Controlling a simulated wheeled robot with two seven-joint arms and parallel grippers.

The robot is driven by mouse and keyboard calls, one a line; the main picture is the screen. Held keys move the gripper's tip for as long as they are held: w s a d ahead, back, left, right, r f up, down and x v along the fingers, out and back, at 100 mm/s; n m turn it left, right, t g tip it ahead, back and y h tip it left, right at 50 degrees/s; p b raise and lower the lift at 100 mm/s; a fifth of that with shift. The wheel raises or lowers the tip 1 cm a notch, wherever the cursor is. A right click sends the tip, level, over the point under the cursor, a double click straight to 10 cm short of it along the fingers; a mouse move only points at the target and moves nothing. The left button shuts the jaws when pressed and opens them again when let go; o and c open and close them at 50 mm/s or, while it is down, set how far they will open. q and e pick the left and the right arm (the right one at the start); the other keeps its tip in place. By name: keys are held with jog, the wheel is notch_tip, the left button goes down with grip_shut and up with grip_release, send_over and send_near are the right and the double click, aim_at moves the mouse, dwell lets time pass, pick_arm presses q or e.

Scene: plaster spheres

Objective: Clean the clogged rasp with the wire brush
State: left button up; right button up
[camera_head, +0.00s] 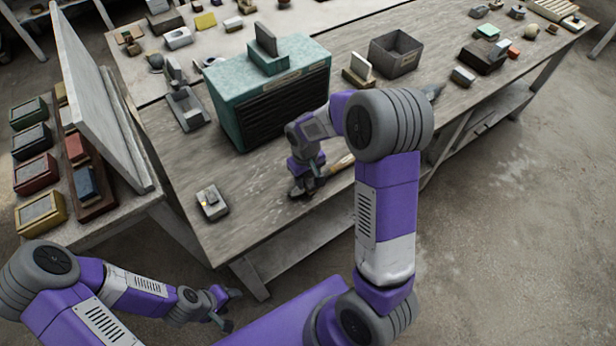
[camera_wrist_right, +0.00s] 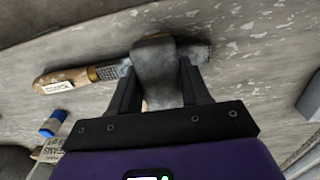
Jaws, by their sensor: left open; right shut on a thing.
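The rasp (camera_wrist_right: 108,72) lies on the worn grey bench, its wooden handle (camera_wrist_right: 68,82) with a pale label pointing left in the right wrist view. In the head view a wooden handle (camera_head: 341,164) shows beside my right gripper (camera_head: 301,187). In the right wrist view my right gripper (camera_wrist_right: 158,95) is shut on a grey blocky thing (camera_wrist_right: 154,62), apparently the wire brush. It covers the middle of the rasp; whether they touch is unclear. My left gripper (camera_head: 230,309) is open and empty, low in front of the bench.
A teal cabinet (camera_head: 228,112) stands just behind my right gripper. A grey open bin (camera_head: 396,54) is further back. A small grey block on a plate (camera_head: 212,202) sits near the bench's left front. A blue-and-white object (camera_wrist_right: 53,123) lies near the rasp handle.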

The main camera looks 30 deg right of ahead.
jog(key=shift+w, duration=0.95)
jog(key=shift+s, duration=2.25)
jog(key=shift+w, duration=0.15)
jog(key=shift+w, duration=2.1)
jog(key=shift+s, duration=0.15)
